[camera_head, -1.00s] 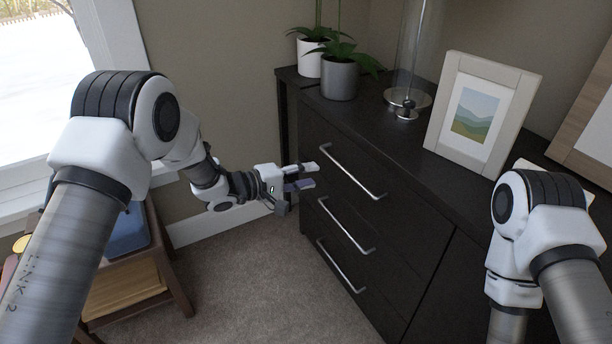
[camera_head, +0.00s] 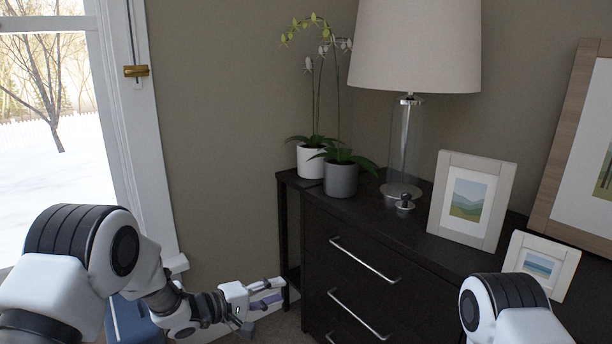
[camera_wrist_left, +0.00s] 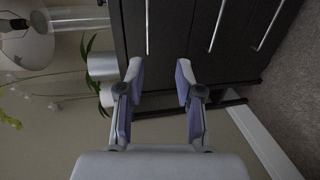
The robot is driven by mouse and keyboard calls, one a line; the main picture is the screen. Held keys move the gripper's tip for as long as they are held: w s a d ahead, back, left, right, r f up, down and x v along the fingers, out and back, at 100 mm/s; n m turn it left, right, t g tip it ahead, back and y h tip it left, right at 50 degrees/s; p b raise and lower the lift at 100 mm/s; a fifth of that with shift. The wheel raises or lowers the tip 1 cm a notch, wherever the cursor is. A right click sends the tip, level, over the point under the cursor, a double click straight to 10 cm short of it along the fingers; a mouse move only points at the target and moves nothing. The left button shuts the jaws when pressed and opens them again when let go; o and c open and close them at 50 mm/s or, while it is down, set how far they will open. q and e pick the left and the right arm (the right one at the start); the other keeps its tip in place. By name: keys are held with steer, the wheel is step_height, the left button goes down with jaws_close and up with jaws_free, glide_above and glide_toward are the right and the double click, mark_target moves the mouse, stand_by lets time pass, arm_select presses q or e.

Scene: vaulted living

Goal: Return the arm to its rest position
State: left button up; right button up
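My left gripper (camera_head: 268,292) is at the lower middle of the head view, left of the dark dresser (camera_head: 318,262). Its fingers point right towards the dresser's left end. In the left wrist view the gripper (camera_wrist_left: 158,78) shows two fingers spread apart with nothing between them. The dresser front and its handles appear beyond the fingertips there. My right arm shows only as a joint at the lower right of the head view. Its gripper is out of view.
On the dresser stand potted orchids in a white pot (camera_head: 311,162) and a grey pot (camera_head: 341,180), a glass-stemmed lamp (camera_head: 405,145), and picture frames (camera_head: 440,205). A window (camera_head: 45,130) is at left. Carpet (camera_wrist_left: 295,75) shows in the left wrist view.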

arm_select(q)
steer(key=s+a+f+n+g+y, duration=0.1)
steer(key=s+a+f+n+y, duration=0.2)
steer(key=s+f, duration=0.75)
steer(key=s+a+f+n+g+y, duration=0.1)
steer(key=s+a+f+n+y, duration=0.2)
steer(key=s+f, duration=0.7)
steer(key=s+a+f+m+g+y, duration=0.2)
steer(key=s+a+f+m, duration=0.15)
steer(key=s, duration=0.35)
steer(key=s+a+f+m+g+y, duration=0.25)
steer(key=s+a+f, duration=0.25)
steer(key=s, duration=0.3)
steer(key=s+a+r+m+g+y, duration=0.1)
steer(key=s+a+m+g+y, duration=0.15)
steer(key=s+m, duration=0.45)
step_height(320, 180, up, 30)
steer(key=p, duration=3)
steer(key=shift+s+a+r, duration=0.15)
steer(key=shift+s, duration=0.05)
